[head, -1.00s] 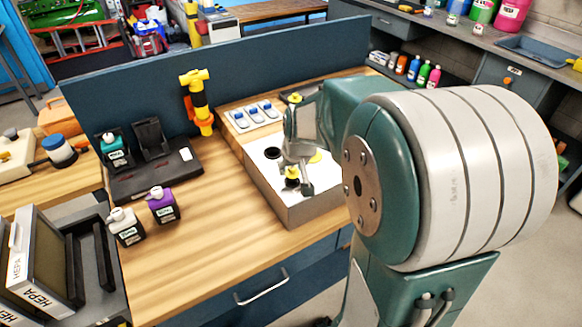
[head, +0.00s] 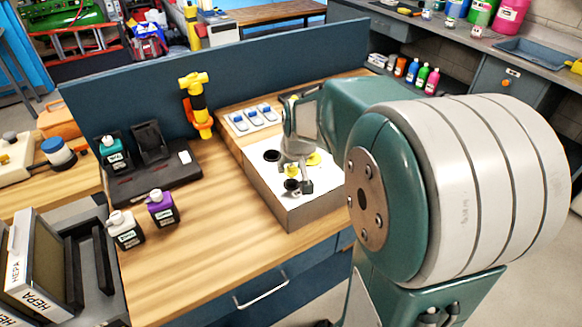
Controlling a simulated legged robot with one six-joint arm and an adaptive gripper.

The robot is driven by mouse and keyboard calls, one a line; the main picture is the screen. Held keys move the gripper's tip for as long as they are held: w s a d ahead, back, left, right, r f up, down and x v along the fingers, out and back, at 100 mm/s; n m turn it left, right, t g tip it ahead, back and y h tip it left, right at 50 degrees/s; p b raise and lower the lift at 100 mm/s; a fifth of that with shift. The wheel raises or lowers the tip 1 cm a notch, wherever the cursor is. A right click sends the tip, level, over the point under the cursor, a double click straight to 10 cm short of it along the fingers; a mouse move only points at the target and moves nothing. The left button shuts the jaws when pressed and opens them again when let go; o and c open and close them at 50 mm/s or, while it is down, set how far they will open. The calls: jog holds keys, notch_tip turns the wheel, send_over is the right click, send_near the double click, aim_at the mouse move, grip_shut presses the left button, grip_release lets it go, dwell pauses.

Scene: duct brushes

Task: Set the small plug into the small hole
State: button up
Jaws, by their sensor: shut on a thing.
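A box with a white top (head: 262,177) stands on the wooden bench. Its top has a dark round hole (head: 272,155) toward the back left and a smaller dark round spot (head: 291,185) nearer the front, which looks like the small hole. My gripper (head: 299,178) points down over the box, close to its top. It is shut on a small plug with a yellow part (head: 291,169), just behind the front dark spot in the picture. Whether the plug touches the top, I cannot tell. Another yellow piece (head: 314,159) shows just right of my gripper, partly hidden.
A black tray (head: 150,178) and small bottles (head: 162,207) are at left. The bench front is clear.

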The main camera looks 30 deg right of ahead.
dwell(0.7)
jog(key=o, duration=0.5)
jog(key=shift+c, duration=0.2)
jog(key=d+v, duration=0.1)
jog(key=v, duration=1)
jog(key=shift+a, duration=0.5)
jog(key=shift+s+a, duration=0.1)
